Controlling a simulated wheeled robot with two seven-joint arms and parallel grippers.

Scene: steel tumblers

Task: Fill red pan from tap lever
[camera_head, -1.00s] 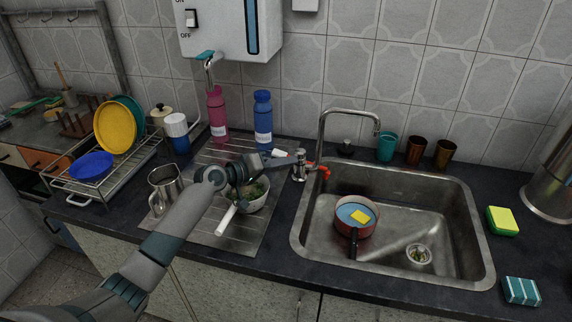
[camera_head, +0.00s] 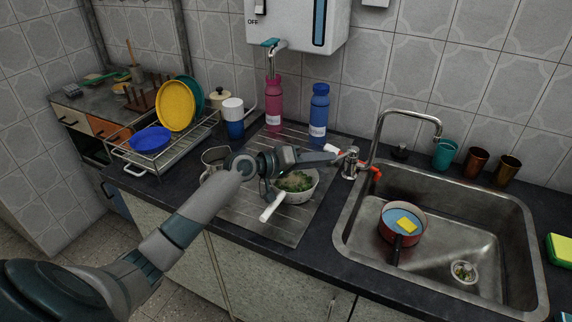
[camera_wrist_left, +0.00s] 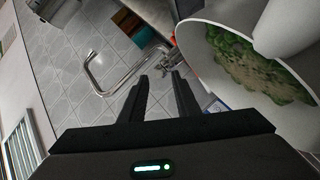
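The red pan (camera_head: 417,232) sits in the sink with its dark handle toward the front; its inside looks light blue and a yellow block (camera_head: 407,224) lies in it. The chrome tap (camera_head: 378,135) stands at the sink's back left, with a red lever (camera_head: 372,170) at its base. No water stream shows under the spout. My left gripper (camera_head: 338,157) reaches over the drainboard to just left of the tap base; whether it touches is unclear. In the left wrist view its fingers (camera_wrist_left: 162,85) are apart with nothing between them, pointing toward the tap (camera_wrist_left: 97,75). My right gripper is out of view.
A white bowl of greens (camera_head: 313,190) stands close below my left gripper. A steel jug (camera_head: 213,160) is partly behind my arm. Pink (camera_head: 274,105) and blue (camera_head: 318,113) bottles stand behind. Several cups line the sink's back; the sink's right part is mostly clear.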

